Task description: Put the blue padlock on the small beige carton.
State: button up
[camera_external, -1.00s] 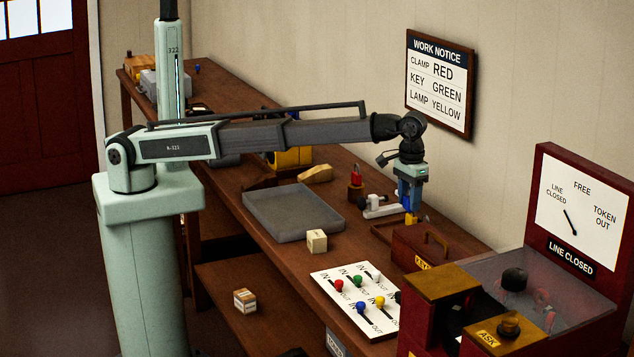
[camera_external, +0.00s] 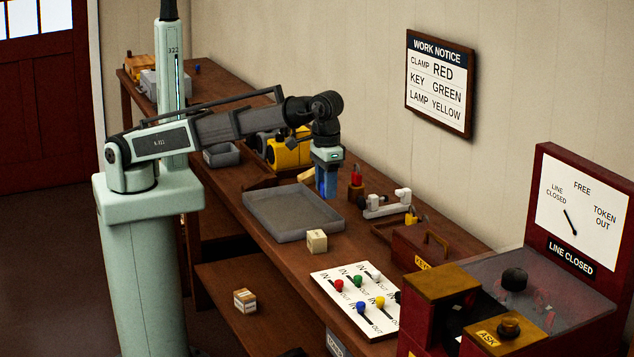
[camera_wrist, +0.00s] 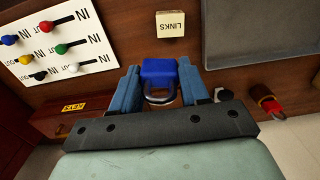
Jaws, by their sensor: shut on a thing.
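The blue padlock (camera_wrist: 159,72) is held between the blue fingers of my gripper (camera_wrist: 158,80) in the wrist view, with its grey shackle toward the wrist. In the external view my gripper (camera_external: 327,193) hangs over the bench by the right edge of the grey tray; the padlock is hard to tell from the blue fingers there. The small beige carton (camera_external: 317,241) stands on the bench in front of the tray, nearer the camera than my gripper. It shows in the wrist view as a box marked LINKS (camera_wrist: 170,24), apart from the padlock. Its top looks bare.
The grey tray (camera_external: 262,216) is empty. A white panel with coloured knobs (camera_external: 349,313) lies right of the carton. A red padlock (camera_external: 356,176), a yellow padlock (camera_external: 411,217) and a dark red box (camera_external: 420,243) stand toward the wall. A striped carton (camera_external: 244,300) sits on the lower shelf.

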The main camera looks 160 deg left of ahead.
aim_at(317, 242)
jog(key=shift+s+d+f+n, duration=0.2)
jog(key=shift+s+d+n, duration=0.15)
jog(key=shift+s+n, duration=0.25)
jog(key=shift+s+d+f+n, duration=0.2)
jog(key=shift+s+d+n, duration=0.15)
jog(key=shift+s+n, duration=0.2)
jog(key=shift+f, duration=4.9)
jog(key=shift+f, duration=0.2)
jog(key=o, duration=1.1)
notch_tip(317, 242, up, 12)
jog(key=shift+r, duration=0.2)
